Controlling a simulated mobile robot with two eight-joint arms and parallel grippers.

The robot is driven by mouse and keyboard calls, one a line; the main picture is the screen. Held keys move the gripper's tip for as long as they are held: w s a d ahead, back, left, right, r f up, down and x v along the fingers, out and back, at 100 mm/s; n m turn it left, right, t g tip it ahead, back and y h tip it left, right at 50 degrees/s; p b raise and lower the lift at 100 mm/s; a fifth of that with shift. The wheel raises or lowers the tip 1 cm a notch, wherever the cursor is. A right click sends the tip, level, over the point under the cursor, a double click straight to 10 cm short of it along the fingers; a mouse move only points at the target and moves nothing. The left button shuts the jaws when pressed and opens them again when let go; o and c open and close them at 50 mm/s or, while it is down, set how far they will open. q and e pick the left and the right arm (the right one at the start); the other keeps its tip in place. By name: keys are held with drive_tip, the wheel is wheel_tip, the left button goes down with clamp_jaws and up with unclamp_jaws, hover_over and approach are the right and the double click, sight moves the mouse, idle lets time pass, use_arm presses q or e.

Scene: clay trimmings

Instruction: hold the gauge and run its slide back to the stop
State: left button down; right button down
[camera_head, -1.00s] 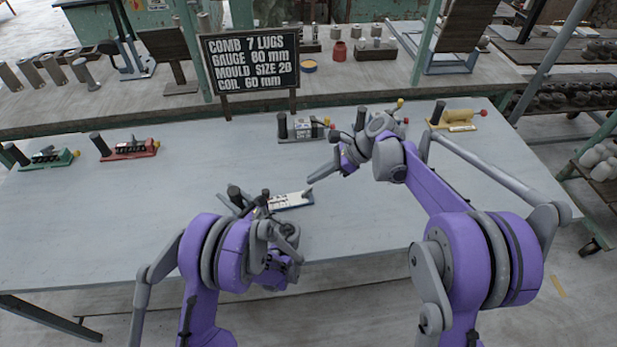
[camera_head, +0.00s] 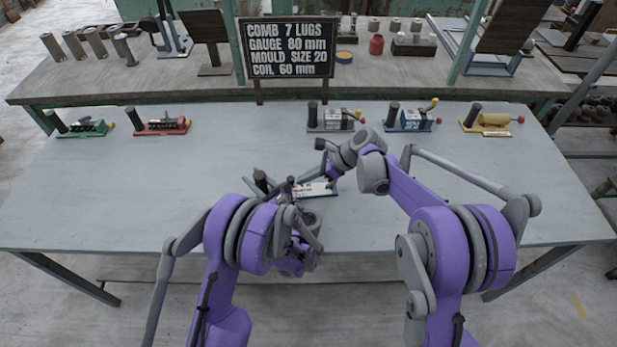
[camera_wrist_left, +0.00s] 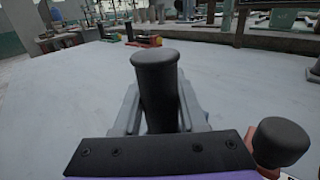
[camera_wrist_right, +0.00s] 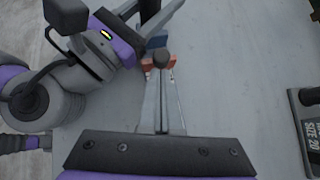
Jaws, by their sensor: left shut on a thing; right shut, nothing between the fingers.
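The gauge (camera_head: 318,189), with a white face, lies on the table between my two grippers. My left gripper (camera_head: 268,187) is shut on its dark upright handle, a round-topped post (camera_wrist_left: 157,88) standing between the fingers in the left wrist view. My left arm hides part of the gauge.
Along the table's back edge stand a green gauge (camera_head: 85,127), a red one (camera_head: 162,125), a grey one (camera_head: 337,121), a blue one (camera_head: 412,120) and a yellow one (camera_head: 492,122). A black sign (camera_head: 288,48) stands behind. The table around the gauge is clear.

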drive_tip(key=shift+s+a, duration=0.1)
drive_tip(key=shift+a, duration=0.95)
use_arm(q)
drive_tip(key=shift+d, duration=0.2)
use_arm(e)
drive_tip(key=shift+a, duration=0.15)
use_arm(q)
drive_tip(key=shift+w, duration=0.1)
use_arm(e)
drive_tip(key=d, duration=0.5)
drive_tip(key=shift+s+d+r, duration=0.1)
drive_tip(key=shift+d+r, duration=0.2)
drive_tip(key=shift+r, duration=0.1)
use_arm(q)
drive_tip(key=shift+a, duration=0.2)
use_arm(e)
drive_tip(key=v, duration=0.9)
